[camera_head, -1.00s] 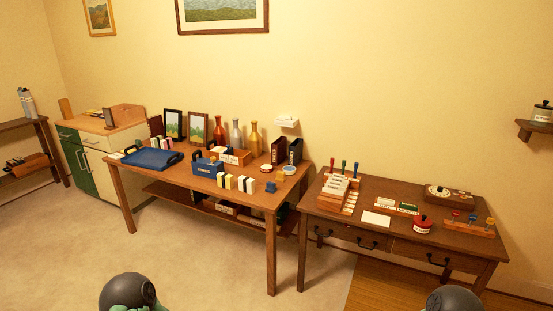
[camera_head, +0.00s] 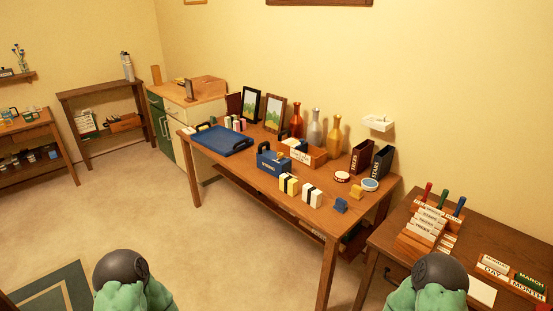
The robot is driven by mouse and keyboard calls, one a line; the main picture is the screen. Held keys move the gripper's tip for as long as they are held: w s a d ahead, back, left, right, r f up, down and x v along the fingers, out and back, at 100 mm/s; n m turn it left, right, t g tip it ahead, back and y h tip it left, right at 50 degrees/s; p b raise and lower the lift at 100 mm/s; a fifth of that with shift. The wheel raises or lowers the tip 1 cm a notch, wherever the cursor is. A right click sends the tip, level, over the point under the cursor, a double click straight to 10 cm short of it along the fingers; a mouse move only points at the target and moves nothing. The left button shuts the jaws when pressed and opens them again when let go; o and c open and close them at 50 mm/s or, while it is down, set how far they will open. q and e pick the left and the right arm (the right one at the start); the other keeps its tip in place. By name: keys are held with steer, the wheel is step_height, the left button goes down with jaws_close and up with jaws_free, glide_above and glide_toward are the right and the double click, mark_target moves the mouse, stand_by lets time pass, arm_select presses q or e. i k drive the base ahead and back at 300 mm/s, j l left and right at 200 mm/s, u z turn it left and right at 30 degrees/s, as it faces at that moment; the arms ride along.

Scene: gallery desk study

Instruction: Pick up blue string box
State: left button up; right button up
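The blue string box (camera_head: 273,162) stands on the long wooden table (camera_head: 258,188), near its front edge and about the middle. It has a dark handle on top and a white label, which seems to read STRING, on its front. A blue tray (camera_head: 222,141) lies to its left and an open wooden box (camera_head: 310,155) stands behind it to the right. Parts of my two arms show at the bottom edge, well short of the table. Neither gripper's fingers are in view.
Several small black, white and yellow blocks (camera_head: 300,190) and a small blue block (camera_head: 341,205) stand right of the string box. A second desk (camera_head: 462,240) is at the right. Open floor (camera_head: 215,240) lies before the long table.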

mark_target(267, 161)
steer(key=z, duration=0.2)
steer(key=i+j+z, duration=0.3)
steer(key=z, duration=0.15)
steer(key=i+j+z, duration=0.25)
steer(key=j+z, duration=0.25)
